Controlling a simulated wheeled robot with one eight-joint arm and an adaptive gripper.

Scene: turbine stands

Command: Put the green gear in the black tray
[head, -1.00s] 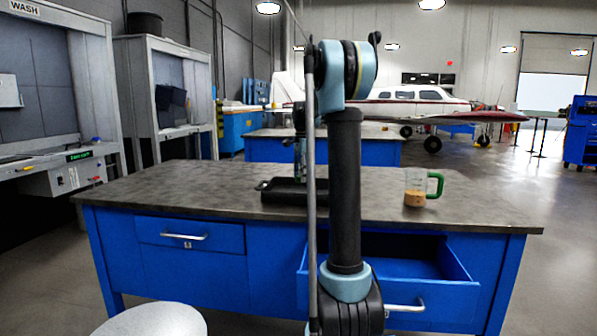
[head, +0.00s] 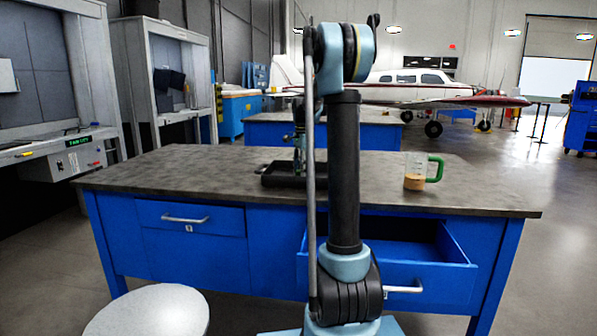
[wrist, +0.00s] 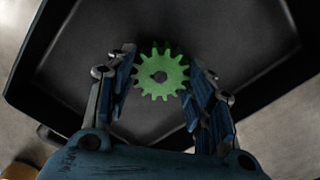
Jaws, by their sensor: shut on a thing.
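The green gear (wrist: 161,77) is between the fingertips of my gripper (wrist: 162,80) in the wrist view. The fingers are closed on its two sides. Behind the gear is the dark floor of the black tray (wrist: 225,35), so the gear is over the tray; its height above the floor is hard to tell. In the head view the black tray (head: 274,181) lies on the workbench, partly hidden by my arm. My gripper (head: 300,168) points down at the tray there, and the gear is too small or hidden to make out.
A clear measuring cup (head: 414,172) with a green handle and orange-brown contents stands on the workbench (head: 200,170), right of my arm. An open blue drawer (head: 420,245) juts out below the bench top. The bench left of the tray is clear. A white round stool (head: 150,312) stands in front.

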